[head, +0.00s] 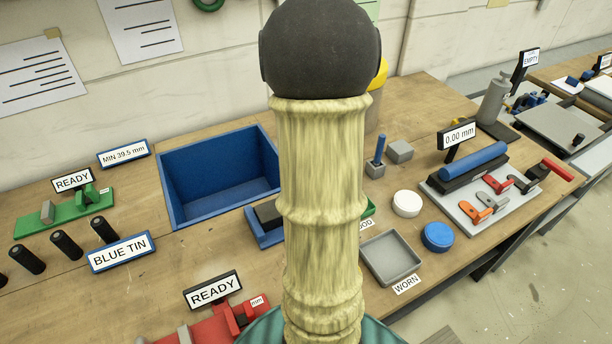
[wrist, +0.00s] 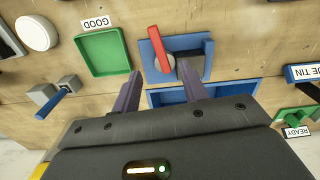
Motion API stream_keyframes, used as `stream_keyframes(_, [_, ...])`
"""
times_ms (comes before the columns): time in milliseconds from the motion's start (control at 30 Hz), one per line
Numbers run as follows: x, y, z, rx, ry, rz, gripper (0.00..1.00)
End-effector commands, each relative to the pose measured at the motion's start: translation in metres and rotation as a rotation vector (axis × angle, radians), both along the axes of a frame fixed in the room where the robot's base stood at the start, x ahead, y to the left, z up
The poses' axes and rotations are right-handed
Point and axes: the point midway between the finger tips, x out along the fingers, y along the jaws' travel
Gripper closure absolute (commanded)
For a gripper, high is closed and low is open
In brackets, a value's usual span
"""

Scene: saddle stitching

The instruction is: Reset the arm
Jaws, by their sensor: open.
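My gripper (wrist: 159,70) shows in the wrist view with its two dark fingers apart and nothing held between them. It is over the workbench, and its fingertips point toward a blue holder (wrist: 197,42) with a red-handled piece (wrist: 158,42) on it. The red piece lies just beyond and between the fingertips; I cannot tell how far below them it is. In the head view my raised arm fills the middle and hides the gripper and part of the bench. The blue holder (head: 262,235) shows there only partly, left of the arm.
A large blue bin (head: 190,205) stands left of my arm. To the right are a grey tray (head: 390,258) marked WORN, a white disc (head: 406,203), a blue disc (head: 438,236) and a gauge (head: 460,136) reading 0.00 mm. A green tray (wrist: 104,53) lies beside the blue holder.

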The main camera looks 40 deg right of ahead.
Motion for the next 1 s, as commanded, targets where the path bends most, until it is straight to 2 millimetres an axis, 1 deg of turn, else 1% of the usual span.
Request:
stream_keyframes(67, [0.000,0.000,0.007,-0.001,-0.002,0.000,0.56])
stream_keyframes(167, [0.000,0.000,0.010,0.000,0.000,0.000,0.56])
stream_keyframes(667, [0.000,0.000,0.009,0.000,0.001,0.000,0.56])
stream_keyframes(767, [0.001,0.004,0.009,-0.001,-0.002,0.004,0.56])
stream_keyframes(867, [0.008,0.019,0.008,-0.009,-0.012,0.020,0.56])
stream_keyframes(967, [0.018,0.049,0.005,-0.022,-0.032,0.046,0.56])
stream_keyframes(1000, [0.021,0.063,0.004,-0.027,-0.043,0.058,0.56])
